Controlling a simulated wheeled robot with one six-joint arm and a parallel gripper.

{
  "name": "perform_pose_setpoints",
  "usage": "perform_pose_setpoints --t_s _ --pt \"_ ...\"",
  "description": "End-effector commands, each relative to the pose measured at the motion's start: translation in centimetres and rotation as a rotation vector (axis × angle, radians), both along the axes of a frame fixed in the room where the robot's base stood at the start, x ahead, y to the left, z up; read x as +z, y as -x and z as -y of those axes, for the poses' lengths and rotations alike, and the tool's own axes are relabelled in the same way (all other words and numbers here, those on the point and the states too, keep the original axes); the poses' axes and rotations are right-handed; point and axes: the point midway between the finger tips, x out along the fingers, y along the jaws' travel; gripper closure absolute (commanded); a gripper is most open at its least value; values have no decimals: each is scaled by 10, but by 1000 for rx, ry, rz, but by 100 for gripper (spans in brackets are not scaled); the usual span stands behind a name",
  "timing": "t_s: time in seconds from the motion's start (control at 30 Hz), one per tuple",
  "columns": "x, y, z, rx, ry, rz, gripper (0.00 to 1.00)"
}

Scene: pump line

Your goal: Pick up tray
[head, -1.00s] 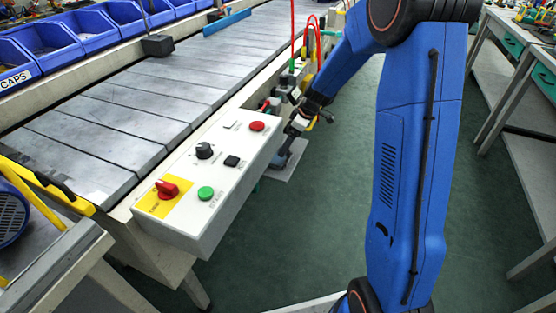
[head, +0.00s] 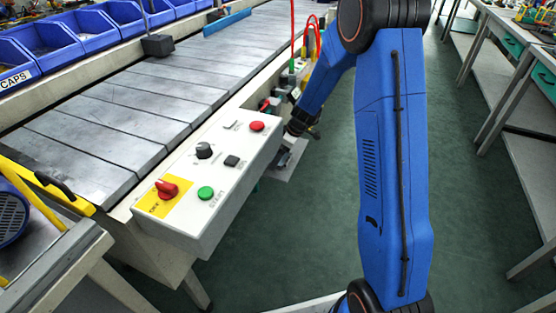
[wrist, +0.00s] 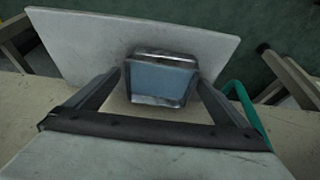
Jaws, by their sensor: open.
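A flat grey plate, which looks like the tray (head: 287,172), shows low beside the conveyor in the head view, partly hidden by my arm's end. In the wrist view a pale grey plate (wrist: 75,45) spans the upper part. A grey block with a bluish face (wrist: 160,82) shows in front of it. My gripper (wrist: 158,78) is open, with dark fingers to the left and right of the block. Contact between fingers and block cannot be told. In the head view my gripper (head: 291,141) is small and partly hidden behind the control box.
A control box (head: 215,180) with knobs and buttons stands in front of the gripper on the conveyor's (head: 130,110) side. Blue bins (head: 85,30) line the far left. Workbenches (head: 520,90) stand at right. Green floor (head: 310,225) between is clear. A teal strip (wrist: 245,110) curves beside the right finger.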

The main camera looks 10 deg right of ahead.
Motion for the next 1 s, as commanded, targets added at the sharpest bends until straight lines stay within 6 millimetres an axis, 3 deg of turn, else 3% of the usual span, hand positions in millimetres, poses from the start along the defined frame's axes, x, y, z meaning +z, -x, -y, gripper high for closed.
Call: perform_pose_setpoints --t_s 0.13,0.3,0.67,0.77,1.0 --pt "0 0 0 0 0 0 2" --pt "1 0 0 0 0 0 40" --pt "5 1 2 0 0 1 40" --pt "14 2 3 2 0 4 40" --pt "57 2 3 2 0 5 40"
